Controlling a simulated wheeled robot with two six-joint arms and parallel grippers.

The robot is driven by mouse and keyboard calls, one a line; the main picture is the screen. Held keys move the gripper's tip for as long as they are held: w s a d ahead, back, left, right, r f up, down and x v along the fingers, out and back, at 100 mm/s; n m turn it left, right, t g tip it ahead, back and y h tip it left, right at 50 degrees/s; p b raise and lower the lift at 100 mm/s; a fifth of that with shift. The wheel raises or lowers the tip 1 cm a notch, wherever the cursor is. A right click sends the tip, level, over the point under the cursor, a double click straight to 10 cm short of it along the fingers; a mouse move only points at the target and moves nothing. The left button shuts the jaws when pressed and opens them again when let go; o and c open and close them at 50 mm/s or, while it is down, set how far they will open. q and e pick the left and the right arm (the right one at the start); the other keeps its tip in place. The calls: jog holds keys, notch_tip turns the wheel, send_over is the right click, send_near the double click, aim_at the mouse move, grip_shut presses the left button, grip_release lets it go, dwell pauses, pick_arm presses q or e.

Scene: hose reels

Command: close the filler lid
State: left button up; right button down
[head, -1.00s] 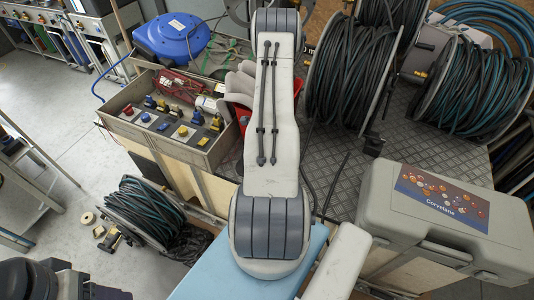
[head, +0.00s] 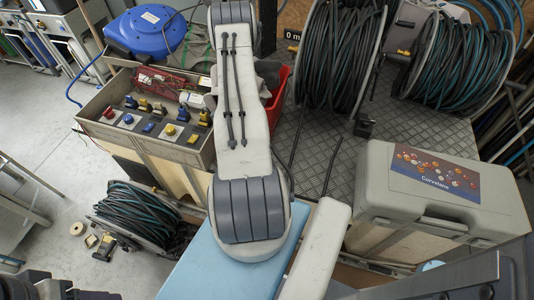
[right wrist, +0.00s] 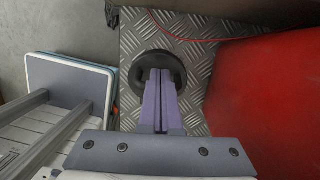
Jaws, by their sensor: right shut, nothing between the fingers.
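In the right wrist view a dark round part (right wrist: 136,72) sits on the diamond-plate metal. It looks like the filler fitting, but my fingers cover its middle, so I cannot tell lid from opening. My right gripper (right wrist: 160,76) has its two purple fingers together and empty, their tips in front of this part. I cannot tell whether they touch it. In the head view a large pale arm of mine covers the middle. I make out no filler lid and neither gripper there.
A red surface (right wrist: 268,88) lies close on the right in the wrist view, with a thin red cord above. The head view shows wound hose reels (head: 338,55), a grey case (head: 425,190), a box of switches (head: 150,125) and a blue reel (head: 147,32).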

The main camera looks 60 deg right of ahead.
jog(key=shift+w+f+b, duration=0.3)
jog(key=shift+w+f, duration=0.25)
jog(key=shift+w, duration=0.05)
jog(key=shift+r, duration=0.1)
dwell(1.0)
